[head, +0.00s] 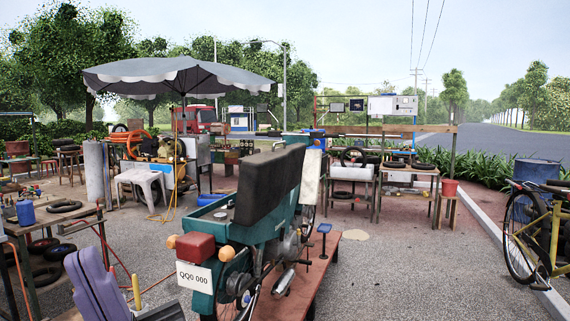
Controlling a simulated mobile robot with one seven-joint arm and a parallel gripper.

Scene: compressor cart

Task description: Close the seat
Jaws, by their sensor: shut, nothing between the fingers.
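The motorcycle (225,241) is green and stands in the middle of the head view, its rear toward me, on a low reddish platform (325,262). Its black seat (262,187) is raised, tipped up steeply on the right side of the body. A red tail light and a white plate reading QQ0 000 (194,276) face me. Nothing touches the seat in this view.
A workbench (40,228) with a blue container and tyres stands at the left. A grey parasol (178,72) covers a compressor and a white stool (140,182) behind. Tables with tyres stand at the back right. A yellow bicycle (540,235) is at the right edge. Pavement right of the platform is clear.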

